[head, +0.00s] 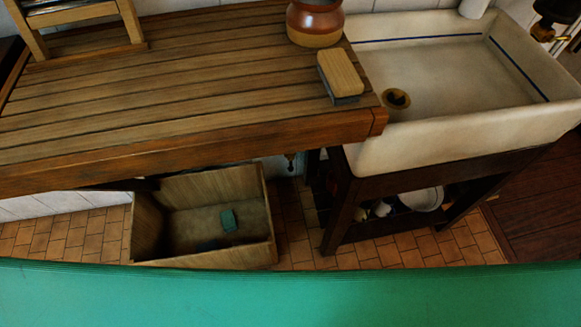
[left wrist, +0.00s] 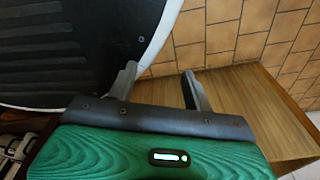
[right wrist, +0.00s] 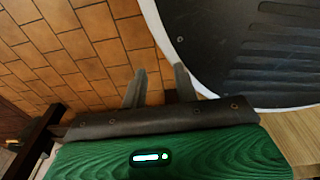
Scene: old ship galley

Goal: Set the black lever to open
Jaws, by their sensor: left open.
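I cannot make out the black lever for certain in any view. In the head view a small dark fitting (head: 291,161) hangs under the counter's front edge, too small to tell what it is. A black object (head: 556,10) with a brass part stands at the top right corner, cut off by the frame. Neither gripper shows in the head view. In the left wrist view my left gripper (left wrist: 159,72) is open and empty, pointing down past my base. In the right wrist view my right gripper (right wrist: 159,72) has its fingers apart with nothing between them, above the tiled floor.
The slatted wooden counter (head: 150,110) holds a brown pot (head: 316,22), a brush or block (head: 341,74) and a wooden rack (head: 85,12). A white sink (head: 455,80) adjoins it on the right. Below stands an open wooden crate (head: 205,258) on the tiled floor.

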